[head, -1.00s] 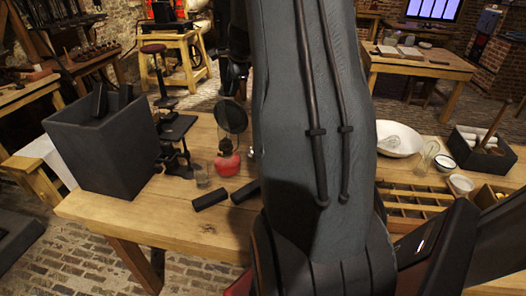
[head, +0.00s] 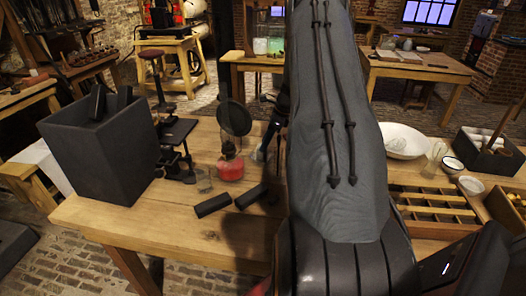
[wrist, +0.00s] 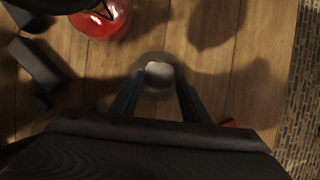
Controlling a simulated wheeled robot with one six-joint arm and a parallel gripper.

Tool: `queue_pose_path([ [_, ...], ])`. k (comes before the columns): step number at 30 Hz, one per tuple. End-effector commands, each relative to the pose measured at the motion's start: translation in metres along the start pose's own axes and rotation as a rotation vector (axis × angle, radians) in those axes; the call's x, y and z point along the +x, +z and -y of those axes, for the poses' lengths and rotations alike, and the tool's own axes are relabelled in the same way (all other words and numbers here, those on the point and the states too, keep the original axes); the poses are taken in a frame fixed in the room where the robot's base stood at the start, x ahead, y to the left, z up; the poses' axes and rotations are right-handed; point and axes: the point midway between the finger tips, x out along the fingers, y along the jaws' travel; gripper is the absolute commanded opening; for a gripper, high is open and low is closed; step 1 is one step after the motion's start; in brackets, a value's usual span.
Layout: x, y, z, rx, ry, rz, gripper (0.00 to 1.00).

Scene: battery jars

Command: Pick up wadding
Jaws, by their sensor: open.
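The wadding (wrist: 160,73) is a small round whitish tuft in the wrist view. A dim, round, see-through rim surrounds it, perhaps a glass vessel. My gripper (wrist: 159,82) is open above it, one bluish finger on each side of the tuft. I cannot tell how far the fingertips are above it or whether they touch the rim. In the head view, part of my gripper (head: 268,146) shows just right of the red lamp. The wadding is not visible there.
The red lamp (head: 230,167) with its dark round disc stands close to my gripper. A tall dark box (head: 100,150) is left; a divided tray (head: 435,212) is right.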

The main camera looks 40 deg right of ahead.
Motion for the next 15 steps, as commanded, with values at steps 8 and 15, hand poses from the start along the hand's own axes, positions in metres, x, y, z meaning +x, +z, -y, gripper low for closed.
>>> queue_pose_path([
  [8,0.034,0.000,-0.002,-0.001,0.002,0.000,0.42],
  [15,0.043,0.000,-0.001,0.000,-0.001,0.000,0.42],
])
